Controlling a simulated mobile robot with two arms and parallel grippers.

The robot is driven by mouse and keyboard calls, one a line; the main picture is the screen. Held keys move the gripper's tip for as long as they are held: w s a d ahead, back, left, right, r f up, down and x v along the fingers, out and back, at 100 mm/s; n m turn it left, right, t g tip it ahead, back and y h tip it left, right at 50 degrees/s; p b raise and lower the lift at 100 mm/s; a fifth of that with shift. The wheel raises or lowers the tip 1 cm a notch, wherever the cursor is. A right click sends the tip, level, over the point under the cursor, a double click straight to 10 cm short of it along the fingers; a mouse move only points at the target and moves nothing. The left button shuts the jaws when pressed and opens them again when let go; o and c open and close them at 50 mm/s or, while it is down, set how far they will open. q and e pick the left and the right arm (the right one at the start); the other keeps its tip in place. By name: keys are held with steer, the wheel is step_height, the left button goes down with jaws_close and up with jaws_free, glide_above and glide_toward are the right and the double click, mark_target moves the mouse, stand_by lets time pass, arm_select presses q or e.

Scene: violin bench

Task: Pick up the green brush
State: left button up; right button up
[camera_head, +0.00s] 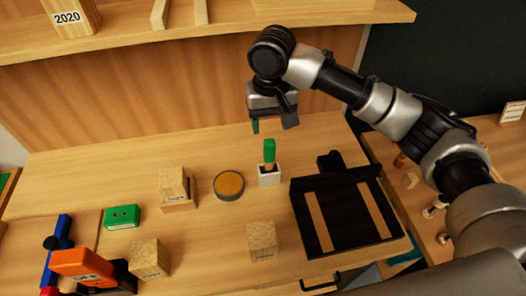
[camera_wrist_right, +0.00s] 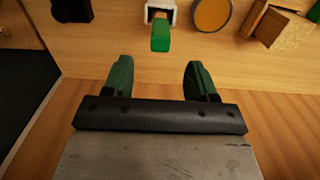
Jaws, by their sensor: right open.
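The green brush (camera_head: 269,151) stands upright in a small white holder (camera_head: 269,177) on the bench, its green end up. My right gripper (camera_head: 270,124) is above it and a little behind, with its fingers pointing down. In the right wrist view the gripper (camera_wrist_right: 158,75) is open, with two green-padded fingers and nothing between them. The brush's green end (camera_wrist_right: 160,38) shows beyond the fingertips, apart from them, and the holder (camera_wrist_right: 160,12) is at the top edge. My left gripper is not in view.
A round amber tin (camera_head: 228,186) stands left of the holder. A black fixture with wooden strips (camera_head: 318,222) lies to the right. Wooden blocks (camera_head: 262,241), a green box (camera_head: 122,217) and an orange-topped tool (camera_head: 82,265) lie nearer and left. A shelf (camera_head: 200,42) overhangs behind.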

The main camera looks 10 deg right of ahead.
mark_target(270, 141)
steer(key=f, duration=0.3)
steer(key=shift+s+d, duration=0.15)
steer(key=shift+s, duration=0.2)
steer(key=shift+f, duration=0.35)
steer(key=f, duration=0.1)
steer(key=f+p, duration=0.1)
steer(key=f, duration=0.3)
steer(key=shift+w+p, duration=0.3)
steer(key=shift+c, duration=0.6)
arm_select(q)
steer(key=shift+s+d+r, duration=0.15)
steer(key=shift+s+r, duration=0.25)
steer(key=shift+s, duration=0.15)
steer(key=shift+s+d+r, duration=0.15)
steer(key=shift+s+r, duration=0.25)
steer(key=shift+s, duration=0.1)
arm_select(e)
steer(key=c, duration=0.9)
